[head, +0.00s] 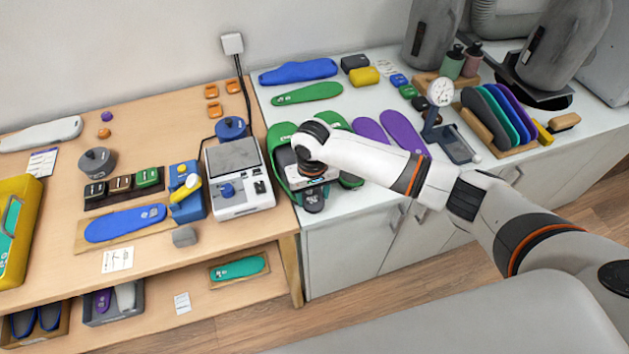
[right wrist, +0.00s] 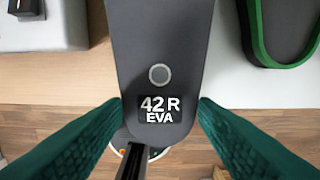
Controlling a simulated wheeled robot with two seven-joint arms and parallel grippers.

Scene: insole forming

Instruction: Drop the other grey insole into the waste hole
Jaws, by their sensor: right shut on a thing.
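My right gripper (head: 312,180) is over the front left edge of the white counter, at the gap beside the wooden table. In the right wrist view its two green ridged fingers (right wrist: 160,112) press on both sides of a dark grey insole (right wrist: 160,40) marked "42 R EVA". In the head view only the end of this grey insole (head: 314,204) shows below the gripper, which hides the rest. In the wrist view the marked end reaches out past the counter edge, over the wood floor. My left gripper is not in view.
Green-rimmed trays (head: 273,150) lie around the gripper; one rim (right wrist: 262,45) is close at the right in the wrist view. A white scale-like device (head: 238,200) stands at left on the table. Purple insoles (head: 405,133) and a rack of insoles (head: 478,112) are on the right.

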